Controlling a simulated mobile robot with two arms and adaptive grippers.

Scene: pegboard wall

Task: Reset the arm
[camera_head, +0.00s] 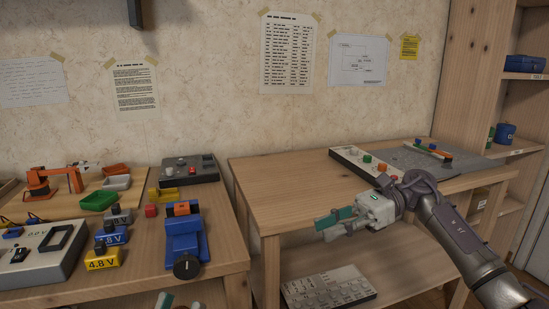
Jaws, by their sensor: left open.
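My right arm comes in from the right. Its gripper (329,225), with green-padded fingers, is in front of the right table's front edge, and nothing shows between the fingers. I cannot tell how far apart they are. My left gripper (178,304) shows only as fingertips at the bottom edge, below the left table's front; the rest is out of view. A small orange model arm (42,183) stands at the back left of the left table, apart from both grippers.
The left table holds a blue vise (184,240), battery blocks (103,259), a green tray (98,200) and a dark box (190,170). The right table (285,190) has a button panel (345,157) and a grey mat (410,158). A keyboard-like panel (328,288) lies on its lower shelf. Its left top is clear.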

